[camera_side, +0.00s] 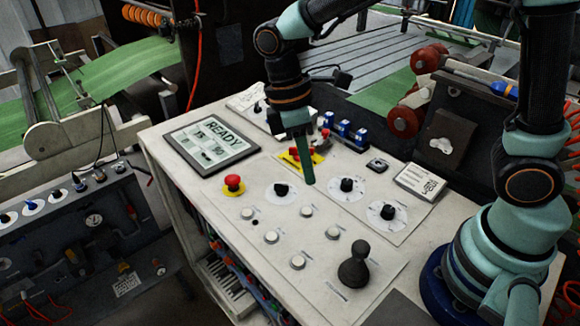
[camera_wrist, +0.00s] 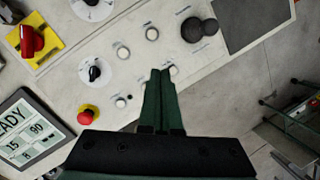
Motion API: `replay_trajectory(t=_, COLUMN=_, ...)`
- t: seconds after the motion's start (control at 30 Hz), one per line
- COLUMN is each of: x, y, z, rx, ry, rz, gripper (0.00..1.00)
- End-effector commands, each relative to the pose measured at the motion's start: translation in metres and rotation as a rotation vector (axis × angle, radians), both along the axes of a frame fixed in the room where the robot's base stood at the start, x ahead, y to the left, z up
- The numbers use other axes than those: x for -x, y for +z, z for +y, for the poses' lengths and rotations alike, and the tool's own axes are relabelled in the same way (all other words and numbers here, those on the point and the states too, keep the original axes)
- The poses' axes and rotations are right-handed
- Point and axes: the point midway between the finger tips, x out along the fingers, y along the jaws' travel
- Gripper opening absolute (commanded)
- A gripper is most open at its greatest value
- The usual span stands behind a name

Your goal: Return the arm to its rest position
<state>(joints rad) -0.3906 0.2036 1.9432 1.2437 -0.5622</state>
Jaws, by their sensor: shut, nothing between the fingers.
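My gripper (camera_side: 307,182) is shut and empty. In the side view its green fingers point down above the middle of the white control panel (camera_side: 330,255), between two black knobs. In the wrist view the closed fingertips (camera_wrist: 160,72) show over the panel near the white push buttons. My arm is bent, reaching from its base at the right of the side view out over the panel. From these frames I cannot tell the exact gap between fingertips and panel.
The panel carries a READY display (camera_side: 211,143), a red mushroom button (camera_side: 233,184), a red switch on a yellow plate (camera_wrist: 32,40), several dial knobs (camera_side: 347,185), white buttons and a black joystick (camera_side: 354,265). Blue switches (camera_side: 342,129) stand at the back. Machinery with red rollers (camera_side: 404,121) stands behind.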

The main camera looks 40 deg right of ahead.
Motion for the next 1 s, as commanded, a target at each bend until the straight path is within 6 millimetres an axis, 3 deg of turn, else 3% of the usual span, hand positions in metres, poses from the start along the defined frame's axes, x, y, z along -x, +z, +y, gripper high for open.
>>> replay_trajectory(t=0.1, x=-0.003, y=0.024, z=-0.024, rx=-0.030, ry=-0.162, rz=-0.130, gripper=0.00)
replay_trajectory(t=0.3, x=0.000, y=0.055, z=-0.061, rx=-0.082, ry=-0.433, rz=-0.332, gripper=0.00)
replay_trajectory(t=0.6, x=0.013, y=0.083, z=-0.109, rx=-0.171, ry=-0.804, rz=-0.607, gripper=0.00)
replay_trajectory(t=0.8, x=0.018, y=0.090, z=-0.124, rx=-0.209, ry=-0.927, rz=-0.699, gripper=0.00)
replay_trajectory(t=1.0, x=0.019, y=0.090, z=-0.126, rx=-0.213, ry=-0.945, rz=-0.711, gripper=0.00)
